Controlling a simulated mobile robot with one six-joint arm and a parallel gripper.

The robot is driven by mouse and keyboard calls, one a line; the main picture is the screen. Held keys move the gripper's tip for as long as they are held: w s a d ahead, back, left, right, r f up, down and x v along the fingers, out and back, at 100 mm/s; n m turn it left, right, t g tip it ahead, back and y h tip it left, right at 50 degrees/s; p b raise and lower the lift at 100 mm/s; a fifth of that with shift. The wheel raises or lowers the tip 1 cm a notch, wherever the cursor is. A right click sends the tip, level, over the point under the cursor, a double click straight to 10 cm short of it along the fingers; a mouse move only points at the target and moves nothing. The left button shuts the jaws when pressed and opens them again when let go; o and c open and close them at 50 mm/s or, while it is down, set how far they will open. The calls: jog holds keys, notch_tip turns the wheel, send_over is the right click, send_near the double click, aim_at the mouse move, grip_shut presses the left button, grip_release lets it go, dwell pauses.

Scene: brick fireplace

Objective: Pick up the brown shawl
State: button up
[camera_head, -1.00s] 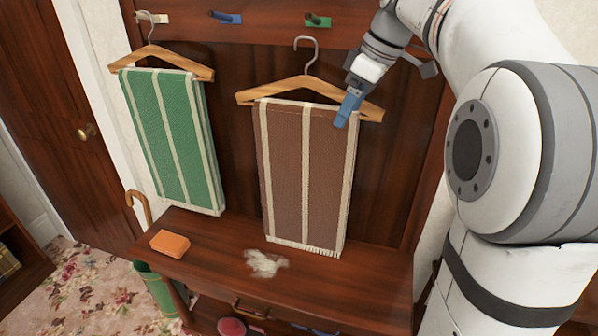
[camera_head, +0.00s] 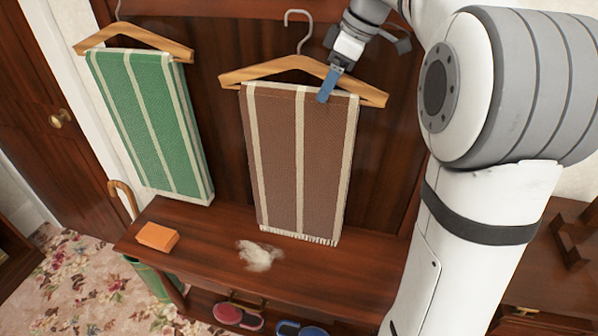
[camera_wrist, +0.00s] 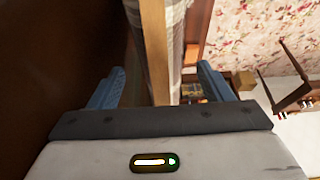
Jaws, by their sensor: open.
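The brown shawl (camera_head: 322,165) has cream stripes and a fringed lower edge. It hangs folded over a wooden hanger (camera_head: 240,73) against the dark panel, its fringe close to the bench top. My gripper (camera_head: 328,86) is open at the right part of this hanger, at the shawl's top edge. In the wrist view my gripper (camera_wrist: 162,70) has its two blue fingers apart, with the hanger's wooden bar (camera_wrist: 154,45) and the pale shawl edge (camera_wrist: 176,40) between them. I cannot tell whether either finger touches.
A green striped shawl (camera_head: 150,125) hangs on another hanger (camera_head: 97,38) to the left. The wooden bench (camera_head: 200,225) below carries an orange block (camera_head: 157,237) and a pale fluffy clump (camera_head: 259,255). Red shoes (camera_head: 238,316) and blue shoes (camera_head: 300,328) are underneath.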

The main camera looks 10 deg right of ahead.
jog(key=shift+x, duration=1.15)
jog(key=shift+s, duration=0.1)
jog(key=shift+f, duration=0.3)
jog(key=shift+c, duration=0.3)
grip_shut()
